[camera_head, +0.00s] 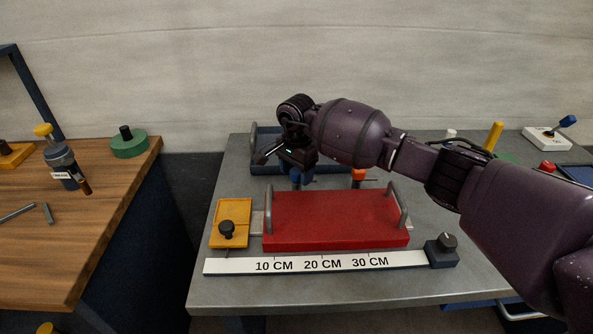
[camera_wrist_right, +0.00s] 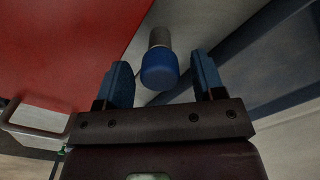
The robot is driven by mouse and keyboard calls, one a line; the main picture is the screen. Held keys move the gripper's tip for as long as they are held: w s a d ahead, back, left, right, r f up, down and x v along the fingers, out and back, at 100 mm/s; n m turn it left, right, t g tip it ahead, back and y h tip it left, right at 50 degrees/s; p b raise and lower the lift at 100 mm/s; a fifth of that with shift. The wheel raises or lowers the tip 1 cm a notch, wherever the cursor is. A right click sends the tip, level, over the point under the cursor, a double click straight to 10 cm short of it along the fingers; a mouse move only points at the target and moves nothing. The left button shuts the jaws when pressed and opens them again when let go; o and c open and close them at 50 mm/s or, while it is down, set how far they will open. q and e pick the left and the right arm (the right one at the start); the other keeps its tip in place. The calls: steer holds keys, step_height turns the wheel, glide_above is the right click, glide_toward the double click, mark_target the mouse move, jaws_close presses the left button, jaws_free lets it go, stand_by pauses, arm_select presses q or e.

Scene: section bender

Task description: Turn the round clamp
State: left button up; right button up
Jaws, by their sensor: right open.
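A blue-capped round knob on a grey stem (camera_wrist_right: 159,68) lies between the spread fingers of my right gripper (camera_wrist_right: 163,78) in the right wrist view. The fingers show gaps on both sides of it. In the head view my right gripper (camera_head: 288,158) is above the back edge of the red block, with blue showing just below it (camera_head: 297,178). I cannot tell surely which part is the round clamp. An orange-topped knob (camera_head: 358,175) stands farther right behind the red block. My left gripper is out of view.
The red block (camera_head: 335,225) with grey handles sits on the grey table (camera_head: 300,292). A yellow plate (camera_head: 232,212) with a black knob is at its left. A white ruler strip (camera_head: 320,264) and a grey-knobbed block (camera_head: 442,250) lie in front. A wooden table (camera_head: 90,240) is left.

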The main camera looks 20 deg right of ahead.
steer(key=c, duration=0.9)
steer(key=shift+c, duration=0.2)
